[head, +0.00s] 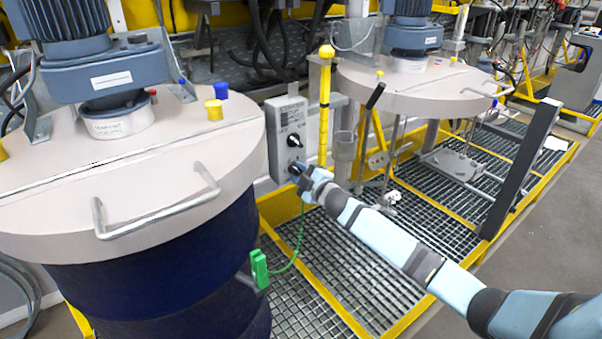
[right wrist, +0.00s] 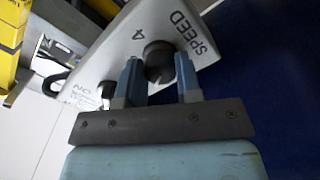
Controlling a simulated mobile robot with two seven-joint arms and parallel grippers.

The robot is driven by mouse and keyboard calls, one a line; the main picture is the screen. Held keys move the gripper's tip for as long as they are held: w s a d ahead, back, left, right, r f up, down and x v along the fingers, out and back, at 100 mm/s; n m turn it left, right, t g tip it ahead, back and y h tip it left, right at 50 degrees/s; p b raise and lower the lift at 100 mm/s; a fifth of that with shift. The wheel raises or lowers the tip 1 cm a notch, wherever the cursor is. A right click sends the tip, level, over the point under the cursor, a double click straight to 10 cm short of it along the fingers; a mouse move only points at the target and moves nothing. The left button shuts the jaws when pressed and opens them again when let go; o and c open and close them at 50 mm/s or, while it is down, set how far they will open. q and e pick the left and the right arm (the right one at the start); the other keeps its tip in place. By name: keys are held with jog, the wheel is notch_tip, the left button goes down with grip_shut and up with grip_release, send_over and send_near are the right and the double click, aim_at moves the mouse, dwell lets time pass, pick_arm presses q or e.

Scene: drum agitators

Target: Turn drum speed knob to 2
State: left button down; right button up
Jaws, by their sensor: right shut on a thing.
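A grey control box (head: 280,112) stands between the two drums in the head view, with an upper black knob (head: 293,140) on its face. My right gripper (head: 298,170) is at the lower part of the box and covers the control there. In the right wrist view the box face (right wrist: 118,48) shows tilted. Its dark speed knob (right wrist: 158,55) sits between the fingers of my right gripper, which is shut on it. "SPEED" and a "4" are printed beside this knob. The knob's pointer cannot be made out. My left gripper is not in view.
A blue drum (head: 160,270) with a beige lid and handle stands close on the left. A green clamp (head: 260,269) with a wire hangs at its side. Grating (head: 310,270) with yellow edges covers the floor.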

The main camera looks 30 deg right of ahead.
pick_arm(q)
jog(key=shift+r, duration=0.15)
pick_arm(e)
jog(key=o, duration=0.8)
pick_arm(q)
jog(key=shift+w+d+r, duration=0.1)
pick_arm(e)
jog(key=shift+o, duration=0.7)
jog(key=shift+s, duration=0.1)
jog(key=s+d, duration=0.2)
jog(key=s, duration=1.1)
jog(key=shift+s, duration=0.3)
